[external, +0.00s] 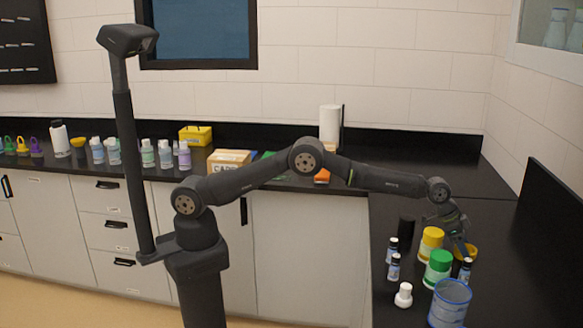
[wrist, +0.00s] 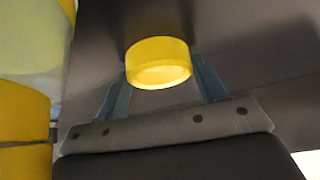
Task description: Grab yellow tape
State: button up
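The yellow tape (wrist: 158,62) is a short yellow roll. In the wrist view it sits at the fingertips of my gripper (wrist: 160,78), between the two blue-grey fingers. The fingers are spread wide on either side of it, and I cannot tell whether either touches it. In the external view the tape (external: 472,251) lies on the black counter at the right, partly hidden by my gripper (external: 461,245), which points down at it.
A yellow-lidded jar (external: 430,242) and a green-lidded jar (external: 437,268) stand close left of my gripper. A small dark-capped vial (external: 465,269) and a blue-rimmed container (external: 449,305) are in front. Free counter lies to the right.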

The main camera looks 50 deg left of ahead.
jog(key=shift+c, duration=0.8)
